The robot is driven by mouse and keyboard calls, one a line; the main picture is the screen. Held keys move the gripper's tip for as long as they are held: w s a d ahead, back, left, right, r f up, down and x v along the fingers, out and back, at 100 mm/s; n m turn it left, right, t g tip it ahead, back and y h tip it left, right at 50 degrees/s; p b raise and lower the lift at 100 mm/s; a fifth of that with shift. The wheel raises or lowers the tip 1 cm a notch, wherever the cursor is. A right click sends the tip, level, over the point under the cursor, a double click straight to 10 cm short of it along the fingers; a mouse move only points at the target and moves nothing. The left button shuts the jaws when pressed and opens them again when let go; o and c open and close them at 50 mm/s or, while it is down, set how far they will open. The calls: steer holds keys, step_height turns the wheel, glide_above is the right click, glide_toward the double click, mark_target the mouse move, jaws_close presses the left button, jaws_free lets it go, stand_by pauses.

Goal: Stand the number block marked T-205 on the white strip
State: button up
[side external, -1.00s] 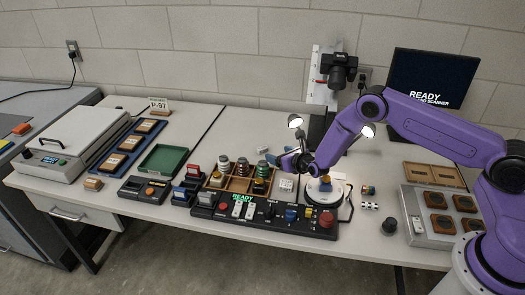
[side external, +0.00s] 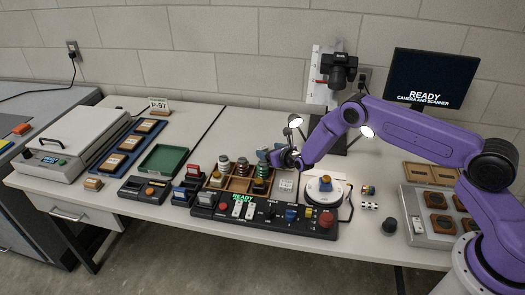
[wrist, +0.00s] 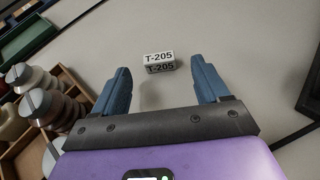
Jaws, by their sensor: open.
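The number block marked T-205 (wrist: 159,62) is small and pale with black lettering. In the wrist view it lies on the bare table, between and slightly beyond my fingertips. My gripper (wrist: 161,74) is open and empty, with a blue finger on either side of the block's line. In the side view my gripper (side external: 267,156) is low over the table behind the wooden tray; the block cannot be made out there. A white flat patch (side external: 338,175) shows behind the round turntable (side external: 322,196); I cannot tell whether it is the white strip.
The wooden compartment tray (wrist: 80,92) with stacked round pieces is close on my gripper's left. A black control panel (side external: 263,222) lies in front, and a lamp (side external: 295,121) stands behind. A dark-edged object (wrist: 311,85) is at the wrist view's right edge. Table around the block is clear.

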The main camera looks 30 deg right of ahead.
mark_target(264, 149)
steer(key=shift+x, duration=2.2)
steer(key=shift+r, duration=0.1)
steer(key=c, duration=1.2)
steer(key=shift+r, duration=0.15)
